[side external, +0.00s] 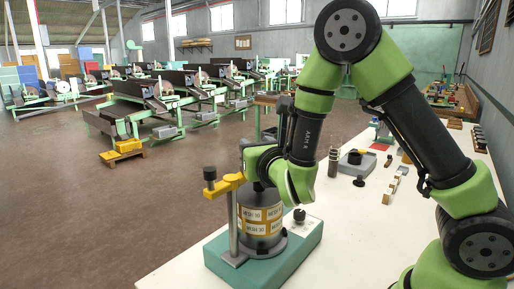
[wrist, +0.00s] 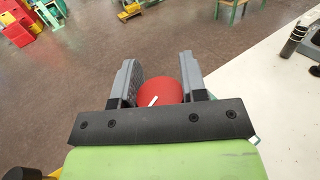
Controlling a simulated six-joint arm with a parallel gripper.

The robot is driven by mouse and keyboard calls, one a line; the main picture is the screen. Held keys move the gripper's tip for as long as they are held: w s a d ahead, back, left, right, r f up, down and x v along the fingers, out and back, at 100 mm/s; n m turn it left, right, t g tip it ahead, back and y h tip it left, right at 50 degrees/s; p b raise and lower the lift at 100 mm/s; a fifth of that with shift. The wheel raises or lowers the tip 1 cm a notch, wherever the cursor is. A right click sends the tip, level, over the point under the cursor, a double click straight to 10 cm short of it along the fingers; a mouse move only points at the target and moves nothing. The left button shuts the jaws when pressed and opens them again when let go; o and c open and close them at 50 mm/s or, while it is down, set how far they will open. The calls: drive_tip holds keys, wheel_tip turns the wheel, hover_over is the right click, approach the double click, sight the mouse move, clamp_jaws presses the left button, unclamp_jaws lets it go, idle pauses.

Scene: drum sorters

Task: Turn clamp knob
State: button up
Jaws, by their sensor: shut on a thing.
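A round red knob (wrist: 168,91) with a white mark shows between the two grey fingers of my gripper (wrist: 159,70) in the wrist view. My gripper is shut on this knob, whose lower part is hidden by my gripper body. In the side external view my wrist hides the knob and fingertips. A yellow clamp arm (side external: 222,186) with a black knob (side external: 209,173) at its outer end sits on a grey post (side external: 233,225). The clamp arm runs towards my wrist, above a grey drum (side external: 262,220) with yellow labels.
The drum and post stand on a green base (side external: 225,266) on a white table (side external: 345,235). A small black knob (side external: 299,215) is on the base. A dark cylinder (side external: 333,163) and a tray (side external: 357,160) stand further back. Small blocks (side external: 390,188) lie to the right.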

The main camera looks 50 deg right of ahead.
drive_tip(key=o, duration=0.9)
